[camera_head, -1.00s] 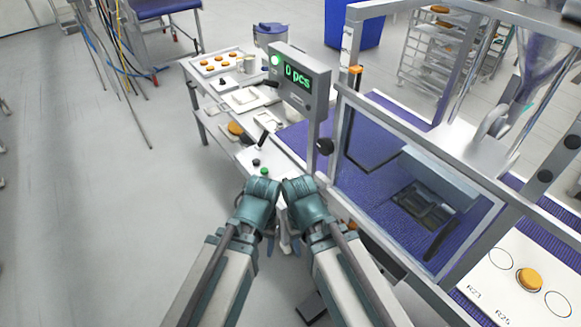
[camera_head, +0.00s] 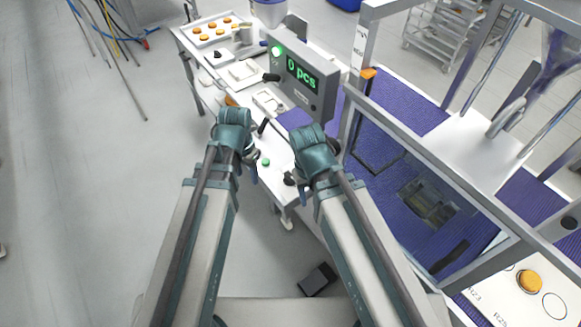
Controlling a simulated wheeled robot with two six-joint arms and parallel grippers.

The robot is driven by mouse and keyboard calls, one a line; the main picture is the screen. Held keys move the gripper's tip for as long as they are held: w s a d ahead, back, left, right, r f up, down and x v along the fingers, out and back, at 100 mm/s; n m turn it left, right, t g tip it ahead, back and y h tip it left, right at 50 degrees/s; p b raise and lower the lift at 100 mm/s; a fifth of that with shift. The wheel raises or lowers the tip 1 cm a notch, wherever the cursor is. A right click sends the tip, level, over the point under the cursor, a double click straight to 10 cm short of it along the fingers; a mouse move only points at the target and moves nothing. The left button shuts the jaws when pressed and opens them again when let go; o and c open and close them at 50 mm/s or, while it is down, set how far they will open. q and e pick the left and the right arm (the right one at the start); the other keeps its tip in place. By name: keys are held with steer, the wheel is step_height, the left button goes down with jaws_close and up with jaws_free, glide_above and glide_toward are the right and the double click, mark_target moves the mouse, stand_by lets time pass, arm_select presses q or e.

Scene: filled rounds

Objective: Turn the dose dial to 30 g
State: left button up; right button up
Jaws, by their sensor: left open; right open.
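No dial marked with grams can be made out, so I cannot tell which knob is the dose dial. A black knob (camera_head: 290,179) sits on the white panel, just left of my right gripper. Another black knob (camera_head: 335,146) on the machine frame is partly hidden behind my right wrist. A green button (camera_head: 266,162) lies between the grippers. My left gripper (camera_head: 252,170) is open at the panel's left edge. My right gripper (camera_head: 304,188) is open near the panel's front edge. Both wrists hide much of the fingers, and I see nothing held.
A display (camera_head: 303,76) reads "0 pcs" above the panel. A machine guard frame (camera_head: 430,170) encloses the purple belt (camera_head: 405,112) at right. A white table (camera_head: 205,58) with a tray of round orange-brown pieces stands behind.

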arm_select(q)
steer(key=w+d+r+m, duration=0.1)
steer(key=w+d+m, duration=0.35)
steer(key=m, duration=1.85)
glide_above(290, 175)
steer(key=shift+s+p, duration=0.1)
steer(key=shift+p, duration=0.3)
step_height(290, 175, down, 14)
steer(key=b, duration=1.4)
steer(key=shift+r, duration=0.1)
steer(key=shift+c, duration=0.3)
jaws_close()
